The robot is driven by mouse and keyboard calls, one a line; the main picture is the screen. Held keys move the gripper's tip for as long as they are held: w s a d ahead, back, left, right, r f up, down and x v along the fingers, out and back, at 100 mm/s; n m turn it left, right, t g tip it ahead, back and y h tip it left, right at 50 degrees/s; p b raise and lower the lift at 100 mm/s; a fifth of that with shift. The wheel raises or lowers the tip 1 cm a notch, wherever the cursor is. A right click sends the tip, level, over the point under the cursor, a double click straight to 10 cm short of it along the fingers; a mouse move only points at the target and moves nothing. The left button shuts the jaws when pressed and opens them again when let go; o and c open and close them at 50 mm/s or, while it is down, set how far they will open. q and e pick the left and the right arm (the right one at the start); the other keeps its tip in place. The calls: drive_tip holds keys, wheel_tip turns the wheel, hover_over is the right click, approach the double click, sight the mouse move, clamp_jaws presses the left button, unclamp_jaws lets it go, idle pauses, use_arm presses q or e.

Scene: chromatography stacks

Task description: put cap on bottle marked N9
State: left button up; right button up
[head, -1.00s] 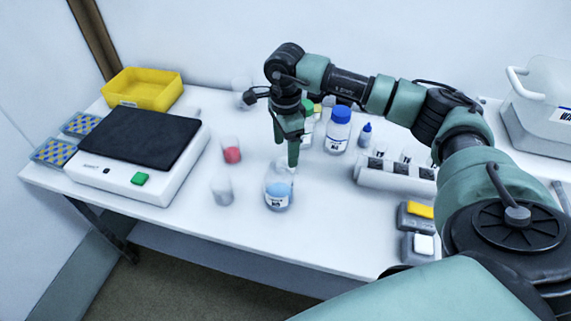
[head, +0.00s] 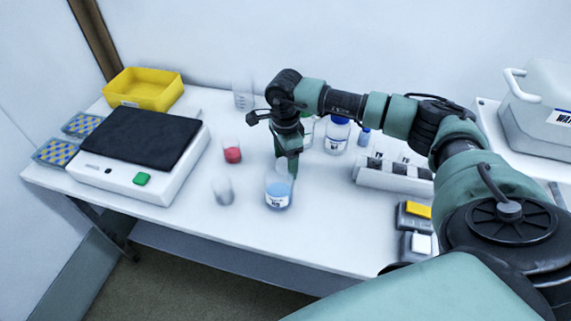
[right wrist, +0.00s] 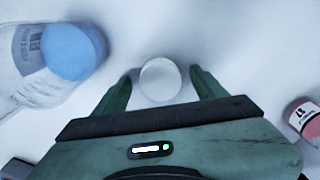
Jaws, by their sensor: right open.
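A bottle holding blue liquid (head: 278,193) stands upright near the table's front; its small label seems to read N9. Its mouth looks uncapped. It also shows at the left of the right wrist view (right wrist: 73,50). A small round pale piece, apparently the cap (right wrist: 162,84), lies between the fingers in the right wrist view. My right gripper (head: 287,166) points down just behind the bottle in the head view. In the right wrist view its two fingers (right wrist: 160,77) are open, one on each side of the cap, with gaps showing. My left gripper is not in view.
A blue-capped bottle (head: 338,134) stands behind right, near a white rack (head: 372,179). A scale-like device (head: 130,184) and yellow bin (head: 140,90) are at left.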

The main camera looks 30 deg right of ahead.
drive_tip(key=c, duration=1.4)
drive_tip(key=shift+r, duration=0.15)
wheel_tip(320, 180, up, 20)
drive_tip(key=shift+f+b, duration=0.1)
drive_tip(key=shift+b, duration=0.5)
